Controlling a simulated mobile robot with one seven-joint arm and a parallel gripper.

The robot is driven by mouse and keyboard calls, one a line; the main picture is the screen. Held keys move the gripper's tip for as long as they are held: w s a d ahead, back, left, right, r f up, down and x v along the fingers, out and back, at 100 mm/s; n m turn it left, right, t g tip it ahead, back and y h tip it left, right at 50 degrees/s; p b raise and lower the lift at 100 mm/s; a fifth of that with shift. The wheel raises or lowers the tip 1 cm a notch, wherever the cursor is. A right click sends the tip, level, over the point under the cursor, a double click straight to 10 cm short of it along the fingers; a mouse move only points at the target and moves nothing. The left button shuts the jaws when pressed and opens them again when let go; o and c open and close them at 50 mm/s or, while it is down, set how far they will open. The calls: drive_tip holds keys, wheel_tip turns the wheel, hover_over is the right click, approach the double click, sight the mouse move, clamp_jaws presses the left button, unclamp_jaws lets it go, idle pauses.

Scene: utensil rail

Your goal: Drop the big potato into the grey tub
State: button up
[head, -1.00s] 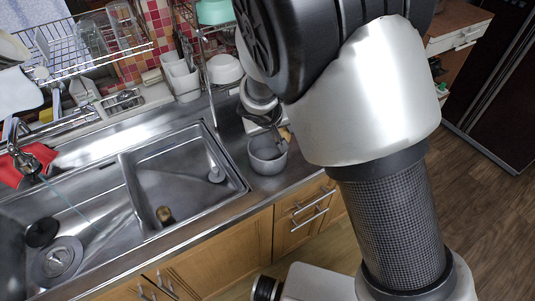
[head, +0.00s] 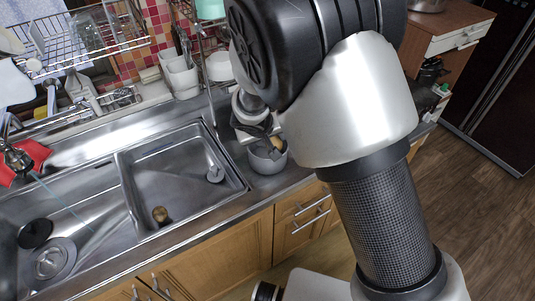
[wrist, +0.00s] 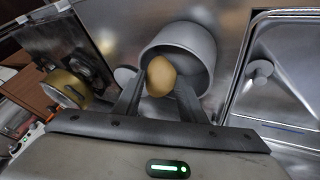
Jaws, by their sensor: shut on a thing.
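The grey tub (head: 265,162) stands on the counter just right of the sink. In the wrist view its open mouth (wrist: 203,47) faces me. My gripper (wrist: 160,84) is shut on the big potato (wrist: 161,76), a tan, rounded thing between the two fingers. In the wrist view the potato overlaps the tub's opening. In the head view the potato (head: 277,143) shows at the tub's rim, partly hidden by my gripper (head: 268,140) and arm. I cannot tell whether it touches the tub.
The steel sink (head: 180,170) lies to the left, with a small brown object (head: 160,214) in its right basin. White containers (head: 182,78) stand behind the counter. A gold-coloured pot (wrist: 66,89) shows at left in the wrist view.

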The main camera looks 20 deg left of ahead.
drive_tip(key=o, duration=1.2)
drive_tip(key=shift+r, duration=0.15)
drive_tip(key=v, duration=1.7)
drive_tip(key=shift+s, duration=0.15)
drive_tip(key=shift+d+r, duration=0.1)
